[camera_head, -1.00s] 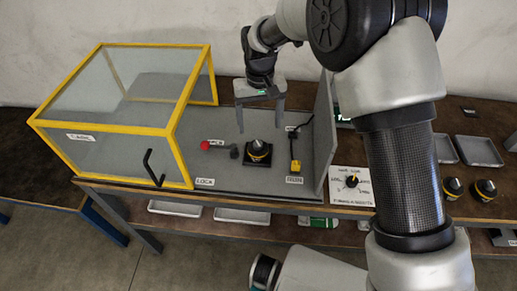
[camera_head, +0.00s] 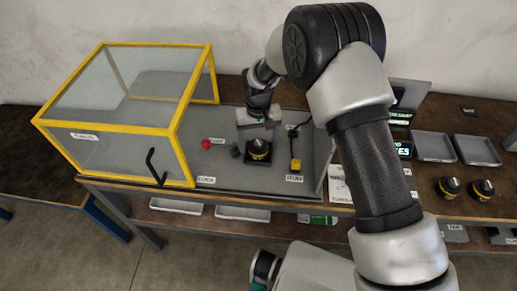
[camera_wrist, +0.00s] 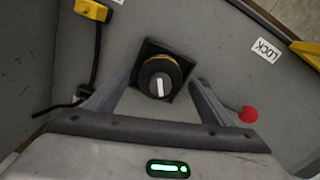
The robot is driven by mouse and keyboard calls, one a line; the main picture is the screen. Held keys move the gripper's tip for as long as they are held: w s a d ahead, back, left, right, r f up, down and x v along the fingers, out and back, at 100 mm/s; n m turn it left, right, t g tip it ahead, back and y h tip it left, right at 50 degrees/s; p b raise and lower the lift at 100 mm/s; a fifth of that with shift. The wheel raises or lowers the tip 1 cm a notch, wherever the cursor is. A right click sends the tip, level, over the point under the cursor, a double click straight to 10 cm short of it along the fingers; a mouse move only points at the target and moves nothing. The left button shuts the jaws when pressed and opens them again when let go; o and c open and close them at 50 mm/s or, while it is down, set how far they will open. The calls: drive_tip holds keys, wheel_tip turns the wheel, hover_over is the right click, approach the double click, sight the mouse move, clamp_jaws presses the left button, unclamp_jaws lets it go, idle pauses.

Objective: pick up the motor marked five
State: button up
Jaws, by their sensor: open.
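My gripper (camera_head: 258,132) is open just behind and above this motor. In the wrist view its fingers lie to either side of the motor, apart from it. Two similar motors, one (camera_head: 449,188) beside the other (camera_head: 483,189), stand on the brown table at the right, their markings too small to read.
A yellow-framed clear cage (camera_head: 120,115) with a black handle stands left of the plate. An upright panel borders the plate's right side. Grey trays (camera_head: 434,146) lie farther right.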

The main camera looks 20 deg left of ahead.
drive_tip(key=shift+c, duration=0.5)
drive_tip(key=c, duration=1.4)
drive_tip(key=shift+r, duration=0.1)
drive_tip(key=shift+c, duration=0.4)
